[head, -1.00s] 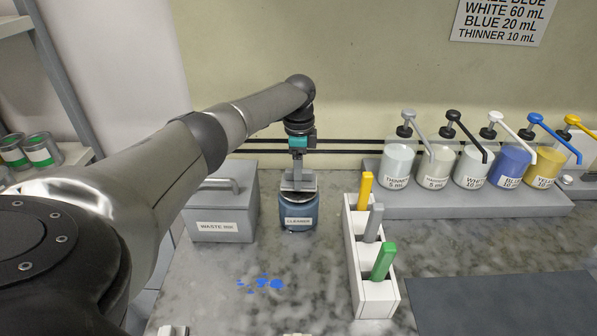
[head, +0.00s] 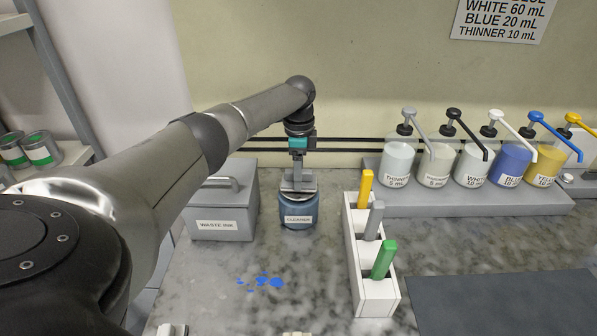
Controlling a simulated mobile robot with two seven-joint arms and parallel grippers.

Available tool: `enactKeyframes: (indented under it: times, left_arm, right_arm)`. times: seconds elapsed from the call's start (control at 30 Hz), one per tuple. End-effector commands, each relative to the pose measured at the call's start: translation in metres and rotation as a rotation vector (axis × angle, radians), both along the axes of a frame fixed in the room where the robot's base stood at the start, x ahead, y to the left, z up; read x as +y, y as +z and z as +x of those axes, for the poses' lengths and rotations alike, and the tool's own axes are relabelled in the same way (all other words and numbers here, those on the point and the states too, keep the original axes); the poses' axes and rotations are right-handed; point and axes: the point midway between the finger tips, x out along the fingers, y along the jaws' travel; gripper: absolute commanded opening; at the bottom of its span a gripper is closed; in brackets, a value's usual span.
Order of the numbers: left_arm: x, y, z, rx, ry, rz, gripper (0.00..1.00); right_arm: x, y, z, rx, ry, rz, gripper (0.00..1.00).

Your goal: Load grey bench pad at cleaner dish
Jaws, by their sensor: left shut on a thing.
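The cleaner dish (head: 298,213) is a blue container labelled CLEANER, standing on the marble bench near the back wall. My left gripper (head: 298,173) is directly above it, pointing down and shut on the grey bench pad (head: 299,187). The pad is at the dish's top; I cannot tell how far it touches or dips in, since the pad and gripper hide the opening. Blue ink spots (head: 262,281) lie on the bench in front of the dish. My right gripper is not in view.
A grey waste ink bin (head: 222,215) stands just left of the dish. A white rack (head: 375,296) with yellow, grey and green-handled tools stands to the right. Several pump bottles stand on a grey stand (head: 420,205) at back right. A dark mat (head: 500,305) lies front right.

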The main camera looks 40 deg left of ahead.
Motion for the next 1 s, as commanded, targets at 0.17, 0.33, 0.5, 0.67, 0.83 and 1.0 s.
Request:
enactKeyframes:
  times: [0.17,0.33,0.5,0.67,0.83,1.0]
  left_arm:
    - [0.000,-0.003,0.000,0.000,0.000,0.000,0.25]
    - [0.000,-0.005,0.000,0.000,0.000,0.000,0.25]
    - [0.000,-0.007,0.000,0.000,0.000,0.000,0.25]
    - [0.000,-0.009,0.000,0.001,0.000,-0.001,0.25]
    - [0.000,-0.011,0.000,0.001,0.000,-0.001,0.25]
    - [0.000,-0.013,0.000,0.001,0.000,0.000,0.25]
  right_arm:
    - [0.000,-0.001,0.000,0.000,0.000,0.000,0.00]
    - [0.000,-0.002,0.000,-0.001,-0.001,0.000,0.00]
    - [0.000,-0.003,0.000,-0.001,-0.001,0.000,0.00]
    - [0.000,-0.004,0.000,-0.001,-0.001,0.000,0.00]
    - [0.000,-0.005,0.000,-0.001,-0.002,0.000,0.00]
    - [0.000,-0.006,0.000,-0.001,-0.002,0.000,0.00]
